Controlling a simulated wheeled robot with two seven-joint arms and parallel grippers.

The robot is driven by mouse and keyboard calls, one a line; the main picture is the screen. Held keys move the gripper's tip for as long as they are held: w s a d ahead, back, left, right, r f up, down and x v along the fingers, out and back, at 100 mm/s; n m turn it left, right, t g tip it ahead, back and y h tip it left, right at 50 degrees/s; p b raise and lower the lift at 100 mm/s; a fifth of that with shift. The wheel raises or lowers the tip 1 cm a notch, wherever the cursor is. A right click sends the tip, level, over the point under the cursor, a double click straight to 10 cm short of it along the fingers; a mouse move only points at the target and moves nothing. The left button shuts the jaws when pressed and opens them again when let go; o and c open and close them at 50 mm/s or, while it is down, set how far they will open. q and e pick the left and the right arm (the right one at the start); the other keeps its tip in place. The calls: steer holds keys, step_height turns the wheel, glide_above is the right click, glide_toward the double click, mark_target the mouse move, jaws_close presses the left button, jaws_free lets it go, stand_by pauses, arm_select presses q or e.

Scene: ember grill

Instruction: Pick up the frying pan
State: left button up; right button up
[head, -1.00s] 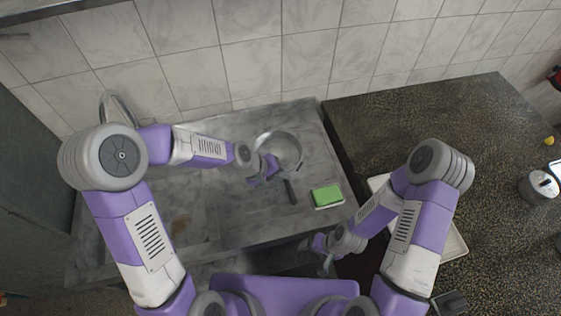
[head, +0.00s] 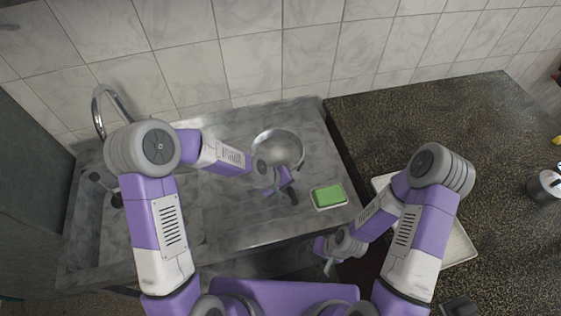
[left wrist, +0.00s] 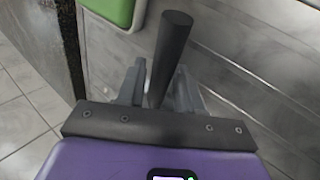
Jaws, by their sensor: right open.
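In the left wrist view the black handle (left wrist: 170,48) runs between the two fingers of my left gripper (left wrist: 158,88). The fingers are apart, one on each side of it, with a gap visible. My right gripper (head: 328,264) is open and empty, low in front of the counter edge.
A green sponge (head: 328,195) on a white dish lies right of the handle. A sink with a tap (head: 98,110) is at the left. A white tray (head: 462,245) on the dark speckled worktop (head: 440,110) lies partly under my right arm.

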arm_select(q)
steer(key=shift+w+d+f, duration=0.1)
steer(key=shift+d+f, duration=0.05)
steer(key=shift+f, duration=0.1)
steer(key=shift+c, duration=0.4)
jaws_close()
steer(key=shift+r, duration=0.15)
